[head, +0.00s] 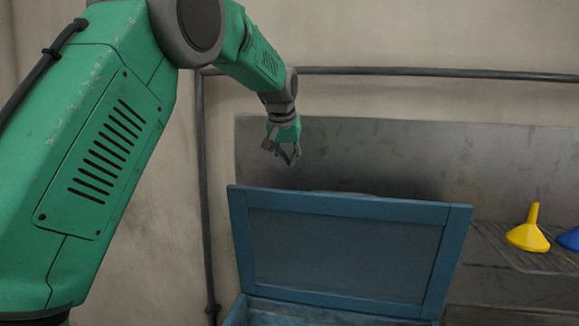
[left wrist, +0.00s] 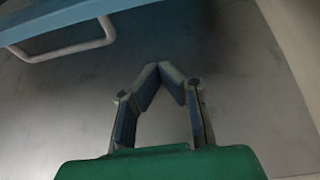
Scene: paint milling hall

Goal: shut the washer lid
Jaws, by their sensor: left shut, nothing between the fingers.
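The blue washer lid (head: 345,250) stands raised, close to upright, in the head view. Below its lower edge a strip of the blue washer body (head: 300,318) shows; the rest is cut off by the frame. My left gripper (head: 288,161) is above the lid's top edge, toward its left end, and apart from it. In the left wrist view the left gripper (left wrist: 168,68) has its fingertips together with nothing between them. The lid's blue edge (left wrist: 70,15) and a pale bar handle (left wrist: 75,48) show at the upper left of that view. My right gripper is not in view.
A grey metal panel (head: 400,150) stands behind the lid. A dark pipe (head: 430,72) runs along the wall and down at the left. A wire shelf (head: 500,250) at the right holds a yellow funnel (head: 529,233) and a blue funnel (head: 570,239).

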